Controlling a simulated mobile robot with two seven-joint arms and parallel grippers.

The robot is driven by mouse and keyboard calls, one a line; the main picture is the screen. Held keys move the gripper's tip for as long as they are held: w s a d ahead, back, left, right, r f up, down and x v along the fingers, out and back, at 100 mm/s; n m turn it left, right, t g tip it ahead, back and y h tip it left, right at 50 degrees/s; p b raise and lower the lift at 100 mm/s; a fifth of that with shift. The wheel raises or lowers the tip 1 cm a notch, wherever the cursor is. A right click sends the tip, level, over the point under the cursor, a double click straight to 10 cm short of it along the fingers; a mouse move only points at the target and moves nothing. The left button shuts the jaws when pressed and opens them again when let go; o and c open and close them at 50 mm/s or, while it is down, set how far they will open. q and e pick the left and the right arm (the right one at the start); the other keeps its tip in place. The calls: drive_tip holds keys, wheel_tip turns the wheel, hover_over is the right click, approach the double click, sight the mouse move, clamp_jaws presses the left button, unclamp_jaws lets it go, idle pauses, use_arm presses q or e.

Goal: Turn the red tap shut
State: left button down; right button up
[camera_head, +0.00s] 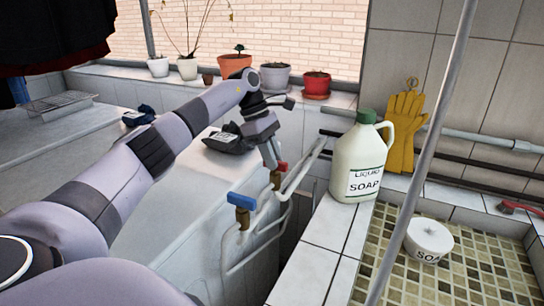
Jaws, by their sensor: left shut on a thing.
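The red tap (282,167) sits on a brass valve on the white pipework beside the sink. Only a small part of its red handle shows, just right of my gripper's fingers. My left gripper (271,155) reaches in from the left and points down at the handle. It is shut on the red tap, though the fingers hide most of the grip. The blue tap (242,201) stands nearer, on its own brass valve on the same pipes. How far the red tap is turned cannot be told. My right gripper is not in view.
A white liquid soap jug (361,160) stands on the tiled ledge right of the taps. Yellow gloves (403,132) hang behind. A grey pole (424,150) crosses the right side. Potted plants line the windowsill.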

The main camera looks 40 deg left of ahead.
use_arm(q)
drive_tip(key=c, duration=1.1)
unclamp_jaws()
drive_tip(key=shift+f, duration=0.1)
drive_tip(key=shift+v, duration=3.6)
drive_tip(key=shift+d, duration=0.15)
